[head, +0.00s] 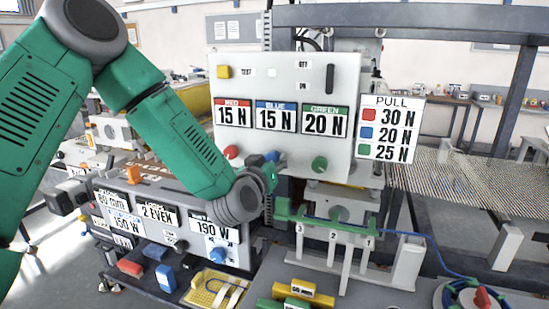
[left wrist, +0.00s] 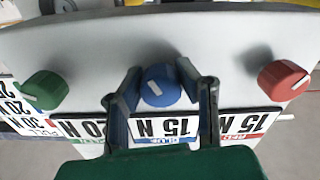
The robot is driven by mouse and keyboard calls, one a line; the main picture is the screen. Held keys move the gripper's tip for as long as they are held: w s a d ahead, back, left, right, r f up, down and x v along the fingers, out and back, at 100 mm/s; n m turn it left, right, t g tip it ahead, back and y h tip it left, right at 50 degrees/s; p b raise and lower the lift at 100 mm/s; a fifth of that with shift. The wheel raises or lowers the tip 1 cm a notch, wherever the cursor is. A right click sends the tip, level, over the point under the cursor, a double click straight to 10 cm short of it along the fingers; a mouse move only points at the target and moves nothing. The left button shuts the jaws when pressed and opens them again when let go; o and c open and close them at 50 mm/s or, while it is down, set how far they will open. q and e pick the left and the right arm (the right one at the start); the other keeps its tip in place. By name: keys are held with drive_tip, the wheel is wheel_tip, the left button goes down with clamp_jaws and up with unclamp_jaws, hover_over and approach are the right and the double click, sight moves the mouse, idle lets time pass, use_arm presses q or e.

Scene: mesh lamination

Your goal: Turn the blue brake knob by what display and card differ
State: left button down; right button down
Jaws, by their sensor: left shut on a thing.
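My left gripper (head: 270,168) is shut on this knob at the panel (head: 300,75) in the head view; only a bit of the blue knob (head: 272,156) shows there. The blue display (head: 276,116) reads 15 N. The PULL card (head: 391,128), right of the panel, gives 30 N for red, 20 N for blue and 25 N for green. My right gripper is not in view.
The red knob (left wrist: 284,80) and green knob (left wrist: 45,90) flank the blue one, clear of my fingers. The red display (head: 233,113) reads 15 N, the green display (head: 325,120) 20 N. Below stands a green rail (head: 335,222) with numbered tabs. A lower panel (head: 170,225) is at left.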

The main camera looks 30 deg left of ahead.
use_arm(q)
drive_tip(key=shift+w+a+r+m, duration=0.1)
drive_tip(key=shift+r+m, duration=0.2)
drive_tip(key=shift+m, duration=0.3)
drive_tip(key=c, duration=1.2)
unclamp_jaws()
drive_tip(key=shift+o, duration=0.2)
drive_tip(key=shift+f, duration=0.15)
drive_tip(key=shift+f, duration=0.1)
drive_tip(key=v, duration=1.2)
